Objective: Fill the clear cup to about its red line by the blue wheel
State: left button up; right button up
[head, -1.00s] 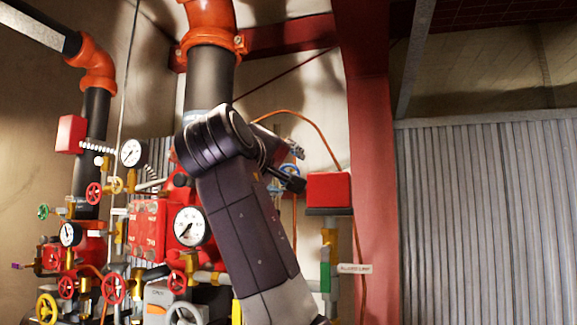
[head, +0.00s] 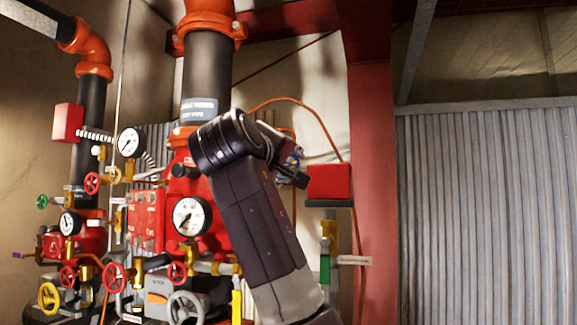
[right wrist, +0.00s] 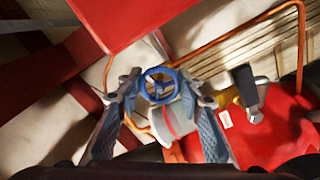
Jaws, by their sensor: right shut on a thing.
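The blue wheel (right wrist: 158,84) shows as a ring in the right wrist view, between the fingertips of my right gripper (right wrist: 160,90). The gripper is shut on the wheel, with one finger on each side. Just below the wheel is a pale cylinder with a red line (right wrist: 169,122), which looks like the clear cup; its water level cannot be made out. In the head view my right gripper (head: 293,159) is small and partly behind my arm, left of the red box. The wheel is mostly hidden there, and I cannot make out the cup. My left gripper is out of view.
The red box (head: 328,182) stands close to the right of the gripper. An orange cable (head: 315,118) arches over it. Pipes, gauges (head: 190,217) and several other valve wheels (head: 187,307) crowd the left. A red column (head: 370,170) stands at the right.

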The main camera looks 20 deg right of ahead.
jog(key=shift+n+b, duration=0.4)
jog(key=shift+n, duration=1.9)
jog(key=o, duration=1.2)
